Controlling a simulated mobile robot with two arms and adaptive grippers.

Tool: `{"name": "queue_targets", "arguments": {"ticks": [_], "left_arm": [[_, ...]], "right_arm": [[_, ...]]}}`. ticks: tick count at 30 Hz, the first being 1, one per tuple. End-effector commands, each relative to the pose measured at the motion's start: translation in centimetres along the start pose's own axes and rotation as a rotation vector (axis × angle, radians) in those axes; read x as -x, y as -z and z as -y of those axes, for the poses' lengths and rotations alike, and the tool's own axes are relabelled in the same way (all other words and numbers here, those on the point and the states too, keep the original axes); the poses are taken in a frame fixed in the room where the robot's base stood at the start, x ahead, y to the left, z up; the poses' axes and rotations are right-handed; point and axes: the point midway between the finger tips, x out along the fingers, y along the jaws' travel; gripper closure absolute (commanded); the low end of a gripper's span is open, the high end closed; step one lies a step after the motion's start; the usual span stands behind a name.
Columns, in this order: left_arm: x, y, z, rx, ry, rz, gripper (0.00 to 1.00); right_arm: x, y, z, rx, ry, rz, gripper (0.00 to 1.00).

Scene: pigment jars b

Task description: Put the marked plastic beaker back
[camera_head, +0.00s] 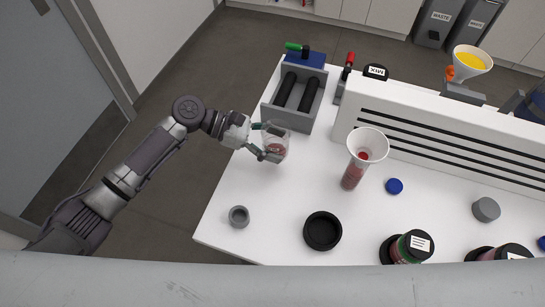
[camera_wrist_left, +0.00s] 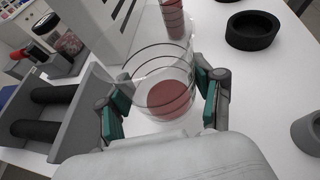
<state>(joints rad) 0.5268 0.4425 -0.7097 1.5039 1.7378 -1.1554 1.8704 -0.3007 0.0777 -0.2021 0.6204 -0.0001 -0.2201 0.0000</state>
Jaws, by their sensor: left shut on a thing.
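The clear plastic beaker (camera_head: 277,147) has dark ring marks and dark red matter at its bottom. My left gripper (camera_head: 269,142) is shut on it, with one finger on each side of its wall. In the left wrist view the beaker (camera_wrist_left: 162,72) stands between the green-padded fingers (camera_wrist_left: 165,103) and looks about upright. It is over the white table, just in front of the grey roller box. I cannot tell whether its base touches the table. My right gripper is not in view.
The grey box with black rollers (camera_head: 267,117) is behind the beaker. A white funnel (camera_head: 368,141) sits on a red-filled cylinder (camera_head: 351,178) to the right. A black ring dish (camera_head: 322,231), a small grey cup (camera_head: 239,216) and a blue cap (camera_head: 394,186) lie nearby. The table's front left is mostly clear.

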Motion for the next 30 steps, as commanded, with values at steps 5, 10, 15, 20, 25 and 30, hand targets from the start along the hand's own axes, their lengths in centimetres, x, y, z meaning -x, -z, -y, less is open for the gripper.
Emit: {"name": "queue_targets", "arguments": {"ticks": [5, 10, 15, 20, 25, 30], "left_arm": [[-0.7, 1.6, 0.0, 0.001, 0.0, 0.002, 0.69], [-1.7, 3.9, 0.0, 0.004, 0.001, 0.0, 0.69], [-2.1, 4.8, 0.0, -0.002, 0.001, 0.001, 0.69], [-2.1, 4.8, 0.0, -0.002, 0.001, 0.001, 0.69], [-2.2, 5.2, 0.0, -0.002, 0.001, 0.0, 0.32], [-2.2, 5.1, 0.0, -0.002, 0.001, 0.0, 0.08]], "right_arm": [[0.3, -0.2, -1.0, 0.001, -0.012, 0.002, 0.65], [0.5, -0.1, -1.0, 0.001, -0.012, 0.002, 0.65], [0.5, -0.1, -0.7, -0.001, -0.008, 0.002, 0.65], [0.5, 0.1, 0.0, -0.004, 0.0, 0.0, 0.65], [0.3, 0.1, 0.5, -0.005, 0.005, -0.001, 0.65], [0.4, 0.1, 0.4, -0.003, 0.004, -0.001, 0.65]]}}
